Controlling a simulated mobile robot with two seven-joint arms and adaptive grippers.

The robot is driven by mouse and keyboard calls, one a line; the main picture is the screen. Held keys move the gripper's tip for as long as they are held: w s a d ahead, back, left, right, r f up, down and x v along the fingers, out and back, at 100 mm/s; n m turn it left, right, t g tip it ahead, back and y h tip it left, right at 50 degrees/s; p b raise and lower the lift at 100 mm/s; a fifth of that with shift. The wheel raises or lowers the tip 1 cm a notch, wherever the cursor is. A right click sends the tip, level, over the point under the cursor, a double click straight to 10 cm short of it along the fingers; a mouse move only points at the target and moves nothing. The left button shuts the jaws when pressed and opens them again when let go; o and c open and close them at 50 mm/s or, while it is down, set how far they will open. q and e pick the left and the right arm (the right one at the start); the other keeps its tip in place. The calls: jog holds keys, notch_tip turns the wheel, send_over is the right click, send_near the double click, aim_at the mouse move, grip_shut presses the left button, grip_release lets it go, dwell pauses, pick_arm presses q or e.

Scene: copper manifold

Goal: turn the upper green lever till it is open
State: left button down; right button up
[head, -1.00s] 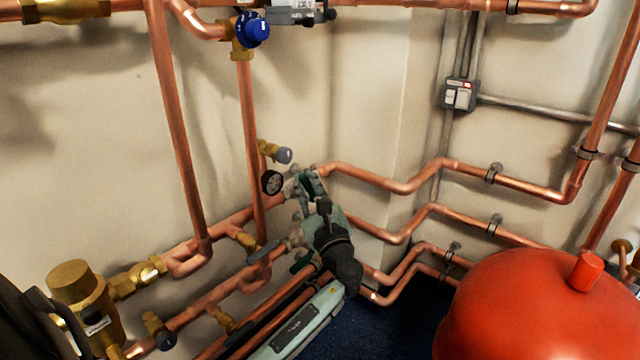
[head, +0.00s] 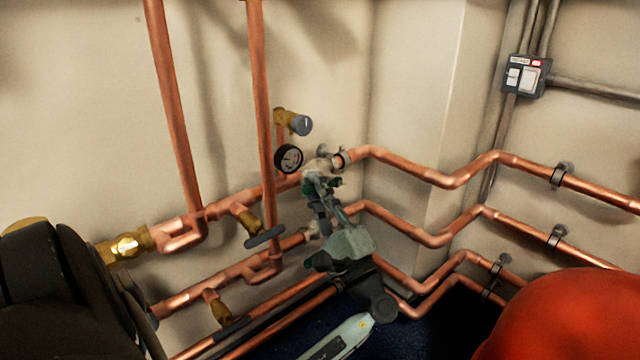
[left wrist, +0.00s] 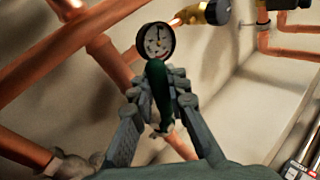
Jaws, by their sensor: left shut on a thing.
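The upper green lever (left wrist: 158,85) shows in the left wrist view as a dark green handle between my two grey fingers, just below the pressure gauge. My left gripper (left wrist: 157,95) is shut on it, a finger on each side. In the head view my left gripper (head: 322,190) is at the upper copper pipe, right of the gauge, and its fingers hide most of the lever there. Another dark green part (head: 317,263), perhaps the lower lever, shows beside my gripper's body. My right gripper is not in view.
The round black-rimmed gauge (head: 288,158) and a brass valve (head: 292,121) are close to my fingers. Copper pipes (head: 430,175) run along the wall on both sides. A red tank (head: 570,320) fills the lower right. A grey switch box (head: 526,76) is on the wall.

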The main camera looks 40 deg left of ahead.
pick_arm(q)
jog(key=shift+f+n+g+y, duration=0.15)
jog(key=shift+f+n+g, duration=0.15)
jog(key=shift+n+g, duration=0.45)
jog(key=shift+f+n+g+y, duration=0.25)
jog(key=shift+n+g, duration=0.25)
jog(key=shift+n, duration=0.5)
jog(key=shift+f+n+g+y, duration=0.1)
jog(key=shift+f+n+g, duration=0.2)
jog(key=shift+n+g, duration=0.45)
jog(key=shift+s+d+f+n, duration=0.1)
jog(key=shift+n, duration=0.2)
jog(key=c, duration=1.5)
grip_release()
jog(key=shift+o, duration=0.2)
